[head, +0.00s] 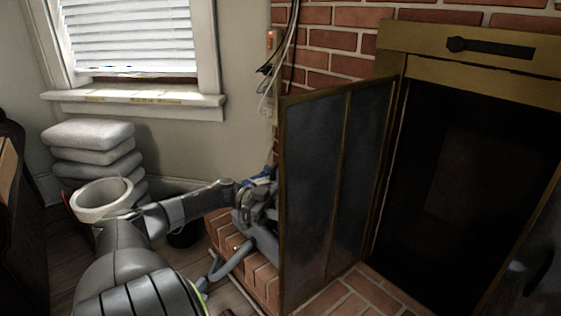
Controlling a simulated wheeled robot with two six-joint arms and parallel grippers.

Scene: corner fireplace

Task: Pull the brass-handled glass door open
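The brass-framed glass door (315,190) stands swung out from the left side of the fireplace opening. Its dark panes face right and its free edge points toward me. My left arm comes in from the left, and its gripper (262,205) is at the left of the door's free edge, low down. The door hides the gripper's right side, so I cannot tell whether its fingers are open, shut or touching the door. The handle of this door is not visible. My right gripper is not in view.
The dark fireplace opening (455,170) is at the right under a brass top frame (480,55). Another dark panel (535,275) stands at the lower right. A brick hearth (245,265) lies below. Stacked cushions (90,150) stand by the window at the left.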

